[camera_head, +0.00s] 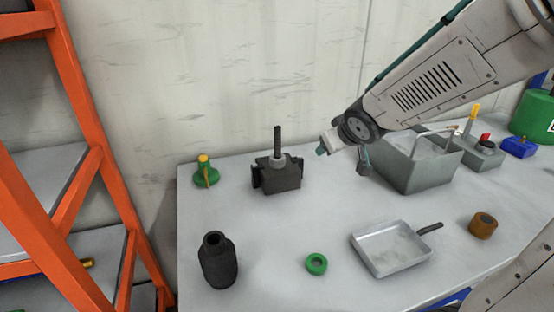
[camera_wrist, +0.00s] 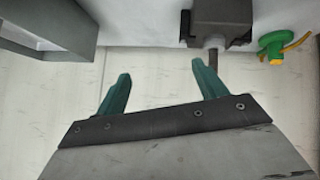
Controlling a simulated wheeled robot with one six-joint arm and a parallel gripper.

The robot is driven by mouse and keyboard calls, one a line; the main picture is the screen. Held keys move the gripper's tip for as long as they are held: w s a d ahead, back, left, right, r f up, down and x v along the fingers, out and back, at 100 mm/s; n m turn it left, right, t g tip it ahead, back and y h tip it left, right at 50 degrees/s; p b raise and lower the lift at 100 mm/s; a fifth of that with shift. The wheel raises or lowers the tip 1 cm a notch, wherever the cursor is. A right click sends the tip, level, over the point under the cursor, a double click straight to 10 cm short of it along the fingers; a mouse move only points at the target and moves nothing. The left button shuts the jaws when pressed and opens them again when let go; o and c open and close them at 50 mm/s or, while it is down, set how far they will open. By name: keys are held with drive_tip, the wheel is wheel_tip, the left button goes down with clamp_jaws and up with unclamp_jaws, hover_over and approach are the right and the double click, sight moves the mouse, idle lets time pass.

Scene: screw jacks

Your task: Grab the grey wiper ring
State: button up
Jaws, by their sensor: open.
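A black screw jack (camera_head: 281,178) stands upright on the table, with a dark spindle (camera_head: 278,139) rising from it. A light grey ring (camera_head: 279,160), apparently the wiper ring, sits around the spindle's foot on top of the jack body. In the wrist view the jack (camera_wrist: 222,12) is at the top, with the grey ring (camera_wrist: 214,41) just below its body. My gripper (camera_head: 323,149) is above the table, to the right of the jack and apart from it. Its teal fingers (camera_wrist: 162,85) are spread and empty in the wrist view.
A grey metal box (camera_head: 425,172) with a handle stands right of the jack. A green-and-yellow part (camera_head: 206,172) is left. A black cylinder (camera_head: 217,262), green ring (camera_head: 316,263) and shallow pan (camera_head: 391,250) lie in front. A wall is behind; an orange rack (camera_head: 85,150) is left.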

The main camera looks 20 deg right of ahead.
drive_tip(key=w+a+f+n+t+y, duration=0.2)
drive_tip(key=w+f+y, duration=0.15)
drive_tip(key=w, duration=0.25)
drive_tip(key=n+y, duration=0.2)
drive_tip(key=y, duration=0.3)
approach(280, 156)
drive_tip(key=x, duration=1)
drive_tip(key=shift+t, duration=0.3)
drive_tip(key=c, duration=1.1)
